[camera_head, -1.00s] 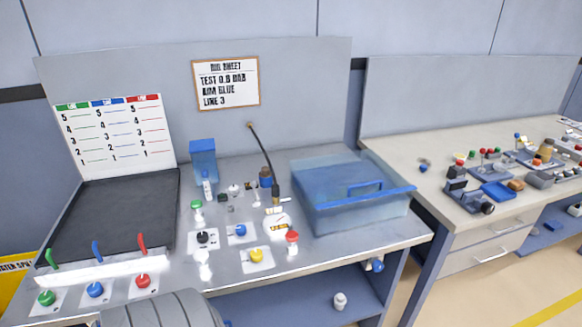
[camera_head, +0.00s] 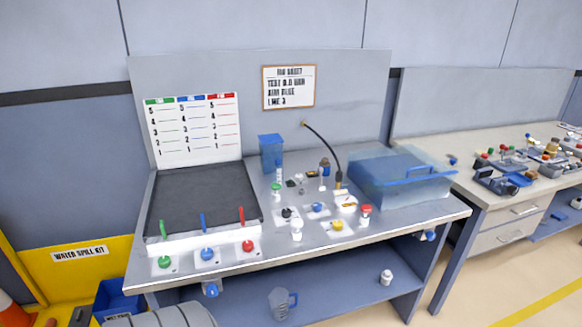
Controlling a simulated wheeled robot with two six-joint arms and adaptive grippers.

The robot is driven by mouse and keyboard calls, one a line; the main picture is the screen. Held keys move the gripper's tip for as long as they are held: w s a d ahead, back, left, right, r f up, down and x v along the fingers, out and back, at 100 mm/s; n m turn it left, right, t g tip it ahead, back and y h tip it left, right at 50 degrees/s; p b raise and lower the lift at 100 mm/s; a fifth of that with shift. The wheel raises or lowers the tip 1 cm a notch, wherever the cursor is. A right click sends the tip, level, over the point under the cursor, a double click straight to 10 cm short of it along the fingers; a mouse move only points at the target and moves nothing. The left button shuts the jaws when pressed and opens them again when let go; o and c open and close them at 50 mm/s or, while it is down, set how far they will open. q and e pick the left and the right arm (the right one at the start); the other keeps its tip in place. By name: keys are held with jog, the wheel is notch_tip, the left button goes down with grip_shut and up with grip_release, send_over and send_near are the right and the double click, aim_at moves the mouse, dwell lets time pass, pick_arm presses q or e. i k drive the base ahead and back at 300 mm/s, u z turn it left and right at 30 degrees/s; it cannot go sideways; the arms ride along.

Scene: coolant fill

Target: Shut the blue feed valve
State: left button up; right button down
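The blue feed valve shows as a round blue knob (camera_head: 207,254) on a white plate at the front left of the bench. It sits between a green knob (camera_head: 164,262) and a red knob (camera_head: 248,246). A blue lever or tube (camera_head: 203,222) stands upright behind it, between a green and a red one. Another blue knob (camera_head: 317,208) sits on a plate further right on the bench. I cannot tell from this view whether the feed valve is open or shut. Neither of my grippers shows in the view.
The bench (camera_head: 400,219) carries a dark tray (camera_head: 203,197), a clear blue lidded box (camera_head: 402,180) and several small fittings. A jug (camera_head: 282,302) and a white bottle (camera_head: 386,277) are on the lower shelf. A yellow spill kit stand (camera_head: 80,272) is at the left. A second bench stands at the right.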

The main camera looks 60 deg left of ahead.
aim_at(316, 206)
jog(key=u, duration=1.3)
